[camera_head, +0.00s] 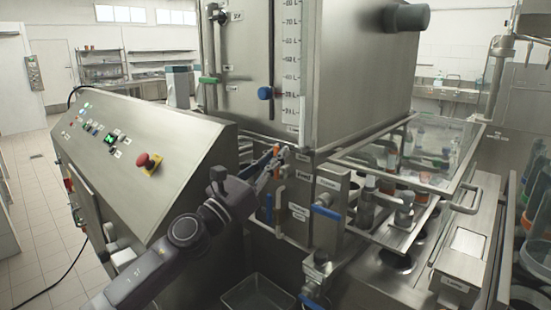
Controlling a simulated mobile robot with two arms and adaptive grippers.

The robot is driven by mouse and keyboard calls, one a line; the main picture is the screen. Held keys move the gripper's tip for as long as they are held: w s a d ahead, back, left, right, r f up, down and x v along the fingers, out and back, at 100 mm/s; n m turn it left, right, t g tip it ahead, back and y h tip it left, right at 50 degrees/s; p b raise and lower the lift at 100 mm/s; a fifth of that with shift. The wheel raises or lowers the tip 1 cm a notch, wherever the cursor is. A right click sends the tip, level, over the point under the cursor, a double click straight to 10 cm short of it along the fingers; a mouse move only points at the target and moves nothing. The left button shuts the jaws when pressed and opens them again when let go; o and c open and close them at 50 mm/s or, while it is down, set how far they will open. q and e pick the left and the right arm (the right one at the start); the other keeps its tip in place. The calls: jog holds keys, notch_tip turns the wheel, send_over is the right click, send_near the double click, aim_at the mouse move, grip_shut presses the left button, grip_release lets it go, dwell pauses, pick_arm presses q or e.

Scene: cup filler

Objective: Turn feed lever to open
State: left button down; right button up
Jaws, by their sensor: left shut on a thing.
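My left gripper (276,163) reaches in from the lower left and is shut on a small lever with an orange part (277,150), at the pipework under the front corner of the steel tank. The fingers hide much of this lever, and its label is too small to read, so I cannot confirm it is the feed lever. A blue-handled lever (327,212) lies nearly level to the right and below. Another blue lever (311,301) is at the bottom edge. My right gripper is not in view.
A sloped control panel (150,150) with a red stop button (143,160) stands left of my arm. The steel tank (355,90) is above. A clear hinged cover (430,150) stands at right. An empty tray (258,293) sits below.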

pick_arm(q)
jog(key=shift+d+f, duration=0.1)
jog(key=shift+f, duration=0.05)
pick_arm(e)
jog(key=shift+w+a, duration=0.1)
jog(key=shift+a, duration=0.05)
pick_arm(q)
jog(key=c, duration=2)
grip_release()
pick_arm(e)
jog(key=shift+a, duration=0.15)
pick_arm(q)
jog(key=shift+s, duration=0.1)
jog(key=v, duration=1.2)
